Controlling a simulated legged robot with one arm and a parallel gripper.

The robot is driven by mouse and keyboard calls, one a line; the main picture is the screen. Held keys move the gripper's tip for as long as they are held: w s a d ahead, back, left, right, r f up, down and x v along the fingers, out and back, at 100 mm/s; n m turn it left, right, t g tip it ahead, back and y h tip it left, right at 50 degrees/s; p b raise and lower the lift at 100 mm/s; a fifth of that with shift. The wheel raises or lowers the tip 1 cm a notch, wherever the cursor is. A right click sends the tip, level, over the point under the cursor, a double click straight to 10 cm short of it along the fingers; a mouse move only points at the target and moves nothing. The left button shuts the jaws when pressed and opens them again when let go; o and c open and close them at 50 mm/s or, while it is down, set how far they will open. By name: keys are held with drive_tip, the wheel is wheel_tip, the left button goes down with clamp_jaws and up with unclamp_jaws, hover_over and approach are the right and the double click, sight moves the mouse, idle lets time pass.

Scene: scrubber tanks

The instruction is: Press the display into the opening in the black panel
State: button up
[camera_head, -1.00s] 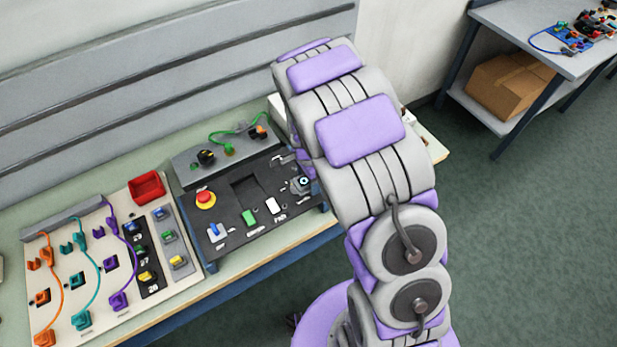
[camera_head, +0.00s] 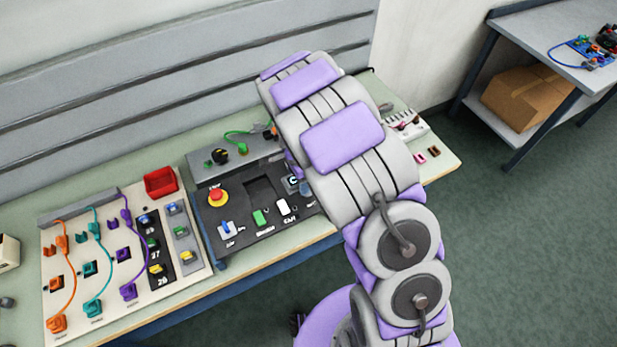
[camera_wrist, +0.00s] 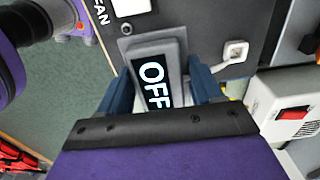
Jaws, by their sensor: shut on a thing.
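The black panel (camera_head: 240,222) lies on the workbench, with a dark square opening (camera_head: 262,190) in its middle. In the head view my arm covers the panel's right part and hides my gripper. In the wrist view my gripper (camera_wrist: 163,80) has its blue fingers shut on the display (camera_wrist: 174,53), a grey-framed block with a dark screen reading "OFF". The display is in front of the panel, which also shows in the wrist view (camera_wrist: 190,18). The opening is not visible there, and I cannot tell whether the display touches the panel.
The panel carries a red stop button (camera_head: 217,196), a green switch (camera_head: 260,217) and a white switch (camera_head: 283,207). A white device with a red switch (camera_wrist: 285,105) is beside my gripper.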

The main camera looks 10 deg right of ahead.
drive_tip(key=w+a+p, duration=0.1)
drive_tip(key=w+a, duration=0.3)
drive_tip(key=a, duration=0.7)
drive_tip(key=shift+w+a, duration=0.15)
drive_tip(key=shift+w, duration=0.1)
drive_tip(key=shift+a, duration=0.1)
idle(1.0)
drive_tip(key=shift+w+a+b, duration=0.2)
drive_tip(key=shift+a+b, duration=0.05)
drive_tip(key=shift+a, duration=0.2)
drive_tip(key=shift+w+a+b, duration=0.2)
drive_tip(key=shift+a, duration=0.25)
drive_tip(key=shift+f+b, duration=1.1)
drive_tip(key=shift+f, duration=1.6)
drive_tip(key=shift+b, duration=0.4)
drive_tip(key=shift+f, duration=0.45)
